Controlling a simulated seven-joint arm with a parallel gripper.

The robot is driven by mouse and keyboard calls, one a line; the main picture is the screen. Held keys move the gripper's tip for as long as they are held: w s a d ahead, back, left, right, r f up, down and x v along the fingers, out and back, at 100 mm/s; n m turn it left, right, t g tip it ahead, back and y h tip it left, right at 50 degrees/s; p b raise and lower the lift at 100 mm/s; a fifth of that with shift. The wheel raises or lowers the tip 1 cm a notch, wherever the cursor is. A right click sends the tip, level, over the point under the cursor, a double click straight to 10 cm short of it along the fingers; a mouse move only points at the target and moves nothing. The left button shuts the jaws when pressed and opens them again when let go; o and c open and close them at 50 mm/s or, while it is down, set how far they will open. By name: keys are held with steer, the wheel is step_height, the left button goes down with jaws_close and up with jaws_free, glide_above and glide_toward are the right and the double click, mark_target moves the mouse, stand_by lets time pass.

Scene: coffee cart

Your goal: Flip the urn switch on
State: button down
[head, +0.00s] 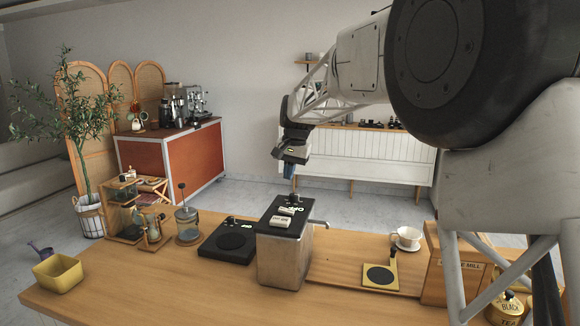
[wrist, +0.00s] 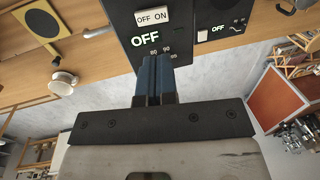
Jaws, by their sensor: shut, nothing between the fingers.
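The urn (head: 284,262) is a metal box with a black top panel, standing on the wooden counter. A white switch plate (head: 282,221) marked OFF ON sits on that panel; it also shows in the wrist view (wrist: 153,16). Below it there, green letters (wrist: 145,40) read OFF. My gripper (head: 289,172) is above the panel's far end in the head view. Its blue fingers (wrist: 154,62) are shut and empty. In the wrist view they cover part of the panel near the numbers 80, 90 and 85, apart from the switch plate.
A black scale (head: 229,243) stands left of the urn, with a glass press (head: 187,224) beyond it. A tap (head: 318,224) sticks out on the urn's right. A yellow-edged scale (head: 380,277) and a white dripper (head: 407,238) are farther right. The counter's front left is mostly clear.

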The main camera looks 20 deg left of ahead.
mark_target(283, 209)
steer(key=f, duration=0.3)
steer(key=a+f, duration=0.1)
steer(key=f, duration=0.6)
steer(key=shift+a, duration=0.3)
steer(key=shift+f, duration=0.1)
